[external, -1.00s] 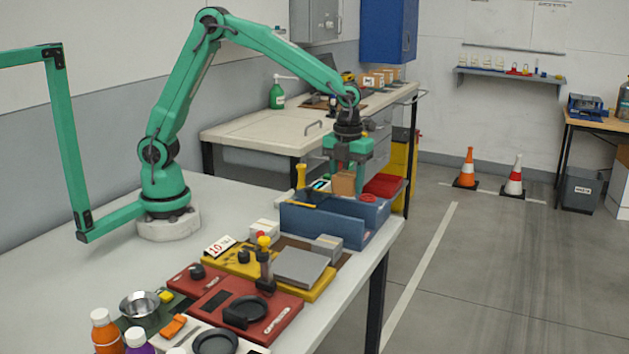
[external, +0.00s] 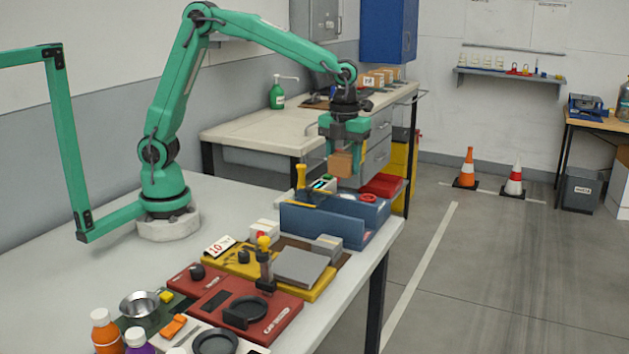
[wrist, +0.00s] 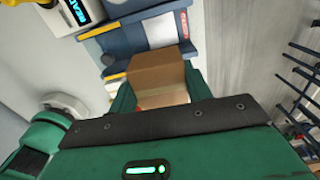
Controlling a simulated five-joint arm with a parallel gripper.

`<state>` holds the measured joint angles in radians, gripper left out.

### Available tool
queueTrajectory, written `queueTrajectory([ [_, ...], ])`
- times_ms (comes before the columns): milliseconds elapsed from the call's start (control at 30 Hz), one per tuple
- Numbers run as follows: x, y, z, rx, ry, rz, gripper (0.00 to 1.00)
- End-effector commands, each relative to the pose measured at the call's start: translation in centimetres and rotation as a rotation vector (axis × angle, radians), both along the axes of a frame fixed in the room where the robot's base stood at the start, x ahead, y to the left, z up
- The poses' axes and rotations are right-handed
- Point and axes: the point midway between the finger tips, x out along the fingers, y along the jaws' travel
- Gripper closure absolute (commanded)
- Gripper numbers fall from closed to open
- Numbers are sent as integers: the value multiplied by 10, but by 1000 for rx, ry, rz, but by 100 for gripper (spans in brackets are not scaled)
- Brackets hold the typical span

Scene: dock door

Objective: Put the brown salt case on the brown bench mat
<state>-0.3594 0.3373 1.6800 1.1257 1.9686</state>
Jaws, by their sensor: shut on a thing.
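The brown salt case (external: 341,164) is a small brown box. My gripper (external: 343,148) is shut on it and holds it up in the air above the blue tray. In the wrist view the case (wrist: 157,75) sits between the green fingers, which partly hide its lower sides. A brown mat (external: 293,241) shows on the near bench, in front of the blue tray. The yellow base and the grey plate cover much of it. The case is above and behind this mat, apart from it.
The blue tray (external: 322,225) with walls stands below my gripper. A yellow-handled tool (external: 301,177) stands up at its left and a red bin (external: 383,186) is at its right. The grey plate (external: 300,267) and red bases crowd the front.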

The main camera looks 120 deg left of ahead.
Motion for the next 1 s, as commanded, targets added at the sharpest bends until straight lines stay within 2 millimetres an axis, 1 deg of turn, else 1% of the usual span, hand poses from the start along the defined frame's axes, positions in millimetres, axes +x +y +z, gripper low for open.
queueTrajectory([
  [167,-11,-22,3,1,-2,4,76],
  [400,-35,-58,3,1,-3,16,76],
  [500,-45,-70,3,1,-3,21,76],
  [900,-75,-102,-1,1,-2,37,76],
  [1000,-75,-102,-14,0,1,39,76],
])
